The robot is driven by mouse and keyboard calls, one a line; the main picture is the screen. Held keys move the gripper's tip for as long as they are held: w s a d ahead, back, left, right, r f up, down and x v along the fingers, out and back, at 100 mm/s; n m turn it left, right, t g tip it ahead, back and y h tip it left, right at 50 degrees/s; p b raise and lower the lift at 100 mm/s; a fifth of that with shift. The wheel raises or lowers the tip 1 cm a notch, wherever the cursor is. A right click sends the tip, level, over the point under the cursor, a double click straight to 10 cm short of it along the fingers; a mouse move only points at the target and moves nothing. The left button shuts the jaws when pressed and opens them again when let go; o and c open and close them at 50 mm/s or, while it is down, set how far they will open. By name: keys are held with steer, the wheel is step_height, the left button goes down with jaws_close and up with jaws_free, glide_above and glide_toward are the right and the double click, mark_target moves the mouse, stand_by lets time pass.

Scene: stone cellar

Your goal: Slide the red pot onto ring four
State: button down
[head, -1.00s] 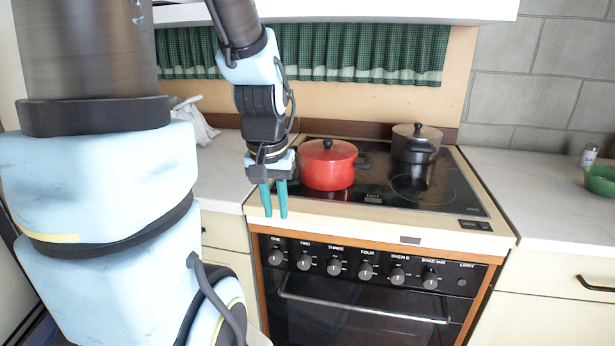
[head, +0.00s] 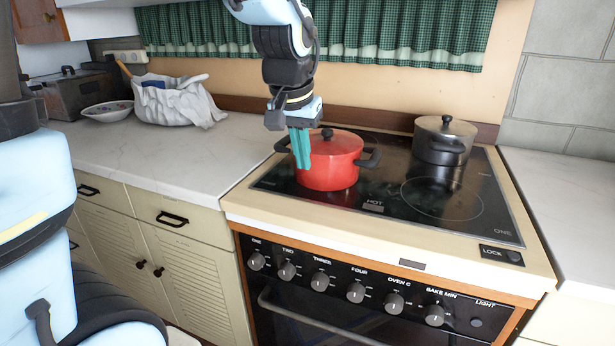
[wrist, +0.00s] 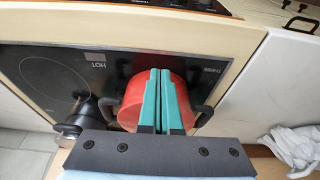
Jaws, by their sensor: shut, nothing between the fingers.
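The red pot (head: 334,165), with a dark lid knob and two black side handles, stands upright on the left part of the black glass hob (head: 408,224). My gripper (head: 303,169) is shut and empty, its teal fingers pointing down in front of the pot's left side in the head view. In the wrist view the fingers (wrist: 161,82) overlap the red pot (wrist: 133,102) and hide its middle. Whether they touch it is unclear. An empty ring (head: 442,198) shows at front right, near a "ONE" label. No ring marked four is readable; the pot hides part of the hob.
A dark grey lidded pot (head: 443,142) stands at the hob's back right. The oven knobs (head: 321,281) line the front below. The left counter (head: 170,155) holds a cloth-draped basket (head: 178,101) and a bowl (head: 108,110). The hob's front right is clear.

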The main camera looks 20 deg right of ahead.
mark_target(326, 160)
steer(key=p+x, duration=0.1)
steer(key=x, duration=0.7)
steer(key=shift+f, duration=0.2)
steer(key=shift+w+d+r+p, duration=0.1)
steer(key=shift+w+d+p, duration=0.4)
steer(key=shift+w+d, duration=0.9)
steer(key=shift+w, duration=0.05)
